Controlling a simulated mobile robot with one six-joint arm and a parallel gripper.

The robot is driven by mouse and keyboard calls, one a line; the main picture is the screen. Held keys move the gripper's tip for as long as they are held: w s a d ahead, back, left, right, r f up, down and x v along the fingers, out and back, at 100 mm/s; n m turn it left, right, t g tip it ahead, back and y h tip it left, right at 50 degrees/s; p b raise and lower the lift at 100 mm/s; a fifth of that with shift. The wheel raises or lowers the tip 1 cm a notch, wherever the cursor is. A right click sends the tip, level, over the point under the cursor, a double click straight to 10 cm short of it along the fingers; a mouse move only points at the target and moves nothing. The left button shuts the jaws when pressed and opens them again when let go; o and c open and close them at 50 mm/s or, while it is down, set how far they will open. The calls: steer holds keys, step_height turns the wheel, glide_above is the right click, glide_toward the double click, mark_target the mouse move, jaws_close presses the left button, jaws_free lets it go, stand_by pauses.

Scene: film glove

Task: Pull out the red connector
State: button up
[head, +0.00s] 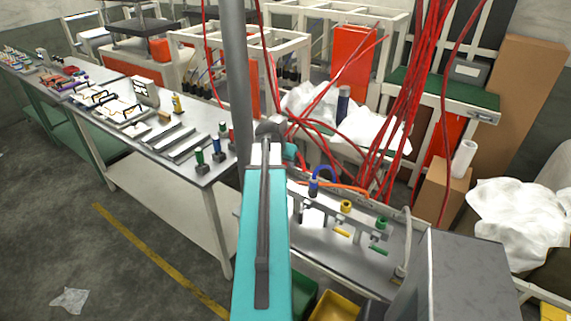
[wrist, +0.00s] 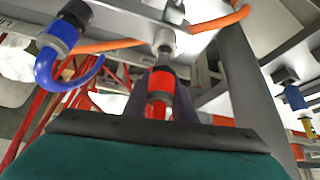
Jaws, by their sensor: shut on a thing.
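The red connector (wrist: 160,82) is in the middle of the wrist view, in line with a grey fitting (wrist: 165,42) on a metal rail. It appears still joined to the fitting, though the joint is partly hard to make out. My gripper (wrist: 163,72) has its two dark fingers on either side of the connector and is shut on it. In the head view my teal arm covers the connector and the fingers.
A blue connector (head: 314,187) with a looped blue cable, a yellow one (head: 346,206) and a green one (head: 382,223) sit along the rail. An orange cable (wrist: 108,45) crosses close by. Red cables (head: 400,110) hang behind. A grey box (head: 465,275) stands at right.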

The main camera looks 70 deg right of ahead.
steer(key=shift+r+p, duration=0.45)
steer(key=shift+r, duration=0.6)
step_height(320, 180, up, 3)
steer(key=shift+f+p, duration=0.1)
steer(key=shift+p, duration=0.5)
stand_by(0.3)
